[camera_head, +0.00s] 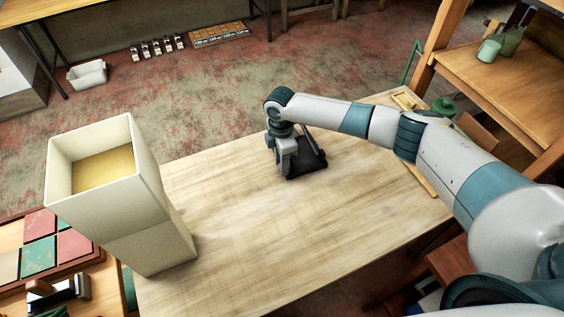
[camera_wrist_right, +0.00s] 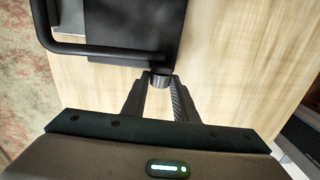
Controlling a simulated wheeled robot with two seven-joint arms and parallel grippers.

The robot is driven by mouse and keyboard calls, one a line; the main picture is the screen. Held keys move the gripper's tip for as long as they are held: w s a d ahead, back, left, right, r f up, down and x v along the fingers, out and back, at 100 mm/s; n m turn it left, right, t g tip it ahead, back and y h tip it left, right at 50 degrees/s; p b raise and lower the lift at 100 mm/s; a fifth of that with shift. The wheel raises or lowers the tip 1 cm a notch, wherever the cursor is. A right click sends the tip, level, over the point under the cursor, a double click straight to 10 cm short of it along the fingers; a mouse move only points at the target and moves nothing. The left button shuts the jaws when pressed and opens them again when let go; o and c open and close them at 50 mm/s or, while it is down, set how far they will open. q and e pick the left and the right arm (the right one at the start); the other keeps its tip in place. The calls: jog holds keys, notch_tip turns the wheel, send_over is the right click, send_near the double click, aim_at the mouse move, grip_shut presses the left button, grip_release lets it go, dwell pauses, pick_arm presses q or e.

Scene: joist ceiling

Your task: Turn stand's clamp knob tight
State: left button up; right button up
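The black stand (camera_head: 310,162) sits on the wooden table, with a flat dark base and a raised bar. In the right wrist view the stand (camera_wrist_right: 133,25) fills the upper left, and its small dark clamp knob (camera_wrist_right: 160,81) sticks out toward me. My right gripper (camera_wrist_right: 160,78) has a fingertip on either side of the knob, and both look in contact with it. In the head view my right gripper (camera_head: 287,168) points down at the stand's left side, and the knob is hidden there. My left gripper is out of view.
The pale wooden table (camera_head: 235,215) is mostly bare around the stand. A tall cream box (camera_head: 140,215) stands at its left edge. A green canister (camera_head: 443,107) and wooden pieces lie at the right, behind my right arm. A wooden bench (camera_head: 510,75) is at the upper right.

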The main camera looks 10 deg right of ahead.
jog(key=shift+c, duration=0.9)
jog(key=shift+s+d+r+t+p, duration=0.1)
jog(key=shift+s+r+t+p, duration=0.1)
jog(key=shift+t+p, duration=0.5)
jog(key=shift+s+f+t+p, duration=0.1)
jog(key=shift+f+t+p, duration=0.1)
jog(key=shift+t+p, duration=0.55)
jog(key=o, duration=1.1)
jog(key=shift+c, duration=0.2)
jog(key=b+v, duration=0.4)
jog(key=v, duration=1.3)
jog(key=shift+d+r, duration=0.2)
